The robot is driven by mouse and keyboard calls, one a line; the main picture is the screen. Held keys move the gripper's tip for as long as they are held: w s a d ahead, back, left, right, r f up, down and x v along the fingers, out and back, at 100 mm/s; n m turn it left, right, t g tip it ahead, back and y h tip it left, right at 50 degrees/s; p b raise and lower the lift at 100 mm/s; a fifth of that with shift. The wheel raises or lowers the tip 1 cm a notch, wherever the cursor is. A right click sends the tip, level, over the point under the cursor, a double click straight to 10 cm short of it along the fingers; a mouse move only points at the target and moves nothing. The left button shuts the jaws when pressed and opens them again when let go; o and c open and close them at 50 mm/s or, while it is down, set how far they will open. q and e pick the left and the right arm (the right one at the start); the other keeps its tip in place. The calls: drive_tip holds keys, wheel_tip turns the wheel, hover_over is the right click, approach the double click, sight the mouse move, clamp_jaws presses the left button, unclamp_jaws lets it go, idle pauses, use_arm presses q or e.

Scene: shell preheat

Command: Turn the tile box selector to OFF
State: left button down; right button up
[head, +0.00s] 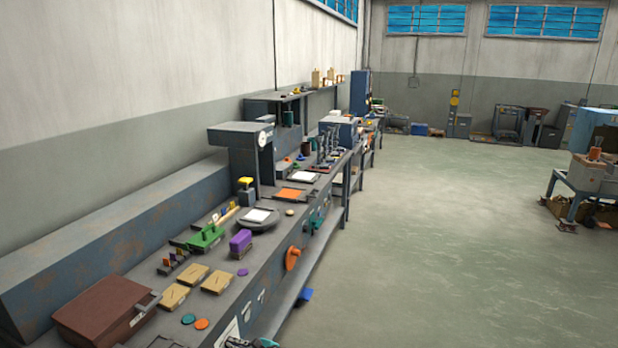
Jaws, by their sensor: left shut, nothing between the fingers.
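My left gripper (250,342) shows only in part at the bottom edge of the head view, small and dark, in front of the workbench's front face. It is shut with nothing in it. A white plate (228,333) is on the bench front just beside it. An orange handle-like knob (292,258) and a teal one (317,218) stick out from the bench front farther along. I cannot tell which of these is the tile box selector, nor read any OFF mark. A reddish-brown box (105,311) sits at the bench's near end. My right gripper is not in view.
The long grey workbench (215,290) along the left wall carries tan blocks (193,273), a green tool (205,237), a purple block (240,241) and coloured discs. A blue object (304,297) lies below on the lower shelf. The floor (430,250) right of the bench is clear.

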use_arm(q)
drive_tip(key=shift+w+f, duration=0.1)
drive_tip(key=shift+f, duration=0.1)
idle(0.3)
drive_tip(key=shift+f, duration=0.1)
idle(0.3)
drive_tip(key=shift+s+r, duration=0.2)
drive_tip(key=shift+r, duration=0.1)
drive_tip(key=shift+s+d, duration=0.15)
drive_tip(key=d, duration=0.1)
drive_tip(key=s+d, duration=0.1)
drive_tip(key=d, duration=0.1)
drive_tip(key=s+d, duration=0.1)
drive_tip(key=d, duration=0.1)
drive_tip(key=shift+d, duration=0.1)
